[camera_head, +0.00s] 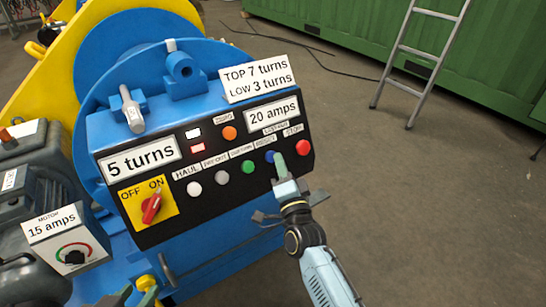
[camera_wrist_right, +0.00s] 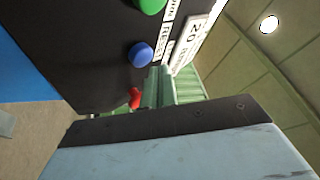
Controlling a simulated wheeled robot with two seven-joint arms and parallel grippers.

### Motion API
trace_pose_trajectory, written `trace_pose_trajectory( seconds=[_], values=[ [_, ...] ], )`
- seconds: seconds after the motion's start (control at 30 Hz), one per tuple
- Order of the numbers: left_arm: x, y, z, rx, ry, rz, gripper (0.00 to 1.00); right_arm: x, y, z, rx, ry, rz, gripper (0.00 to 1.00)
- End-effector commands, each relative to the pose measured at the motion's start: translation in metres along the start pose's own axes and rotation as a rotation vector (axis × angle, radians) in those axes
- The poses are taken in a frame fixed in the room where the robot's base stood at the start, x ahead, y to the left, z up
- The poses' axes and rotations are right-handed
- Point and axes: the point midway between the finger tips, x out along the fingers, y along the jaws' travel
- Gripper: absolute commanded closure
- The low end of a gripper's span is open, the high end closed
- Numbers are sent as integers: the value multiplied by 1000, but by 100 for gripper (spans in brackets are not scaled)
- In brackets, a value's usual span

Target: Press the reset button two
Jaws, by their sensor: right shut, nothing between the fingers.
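The blue button (camera_head: 270,156) is in the lower row of the black control panel (camera_head: 240,195), between a green and a red button. A label that seems to read RESET is beside it; the blue button (camera_wrist_right: 141,55) also shows in the right wrist view. My right gripper (camera_head: 279,165) is shut and empty, its green fingertips just right of the blue button and partly over its edge. In the wrist view, the fingers (camera_wrist_right: 158,88) lie between the blue button and the red one. I cannot tell whether they touch the panel.
The panel also has white (camera_head: 194,189), grey (camera_head: 222,177), green (camera_head: 248,167), orange (camera_head: 230,132) and red (camera_head: 303,147) buttons, plus a red OFF/ON switch (camera_head: 152,207). Signs read 5 turns and 20 amps. A ladder (camera_head: 420,60) stands behind; the floor to the right is clear.

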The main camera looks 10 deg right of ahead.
Motion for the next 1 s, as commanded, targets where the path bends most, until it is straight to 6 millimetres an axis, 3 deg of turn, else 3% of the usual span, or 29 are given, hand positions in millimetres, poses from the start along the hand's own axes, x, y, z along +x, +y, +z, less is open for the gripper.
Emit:
trace_pose_trajectory(
  seconds=[1.0],
  values=[
    [2,0,4,0,0,-1,64,6,4,4,0,0,0,100]
  ],
)
